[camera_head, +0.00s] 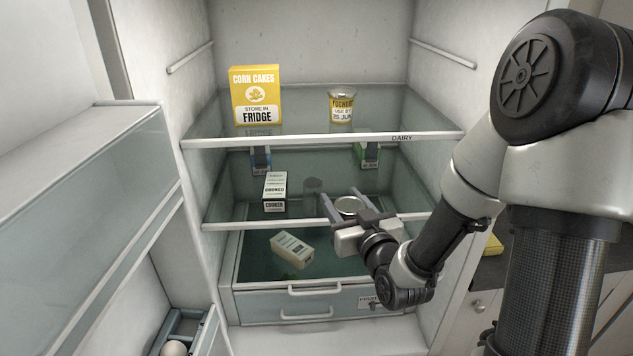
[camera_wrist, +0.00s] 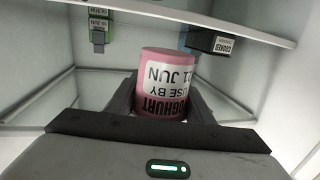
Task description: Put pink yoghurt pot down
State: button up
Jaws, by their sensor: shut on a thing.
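The pink yoghurt pot (camera_wrist: 163,82) is between the two fingers of my gripper (camera_wrist: 160,105) in the wrist view. In the head view, my gripper (camera_head: 343,199) reaches into the fridge at the front right of the middle shelf (camera_head: 232,222). I cannot tell whether the pot touches the shelf.
A tilted carton (camera_head: 292,249) lies below. Clips hang overhead.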

jog(key=x, duration=0.5)
jog(key=p+x, duration=0.1)
jog(key=x, duration=0.4)
jog(key=p+x, duration=0.1)
jog(key=x, duration=0.5)
jog(key=shift+r, duration=0.35)
jog(key=shift+w, duration=0.35)
jog(key=shift+f, duration=0.3)
notch_tip(320, 180, down, 3)
jog(key=shift+r, duration=0.1)
jog(key=shift+f, duration=0.3)
jog(key=o, duration=1.1)
jog(key=shift+o, duration=0.2)
jog(key=shift+r, duration=0.1)
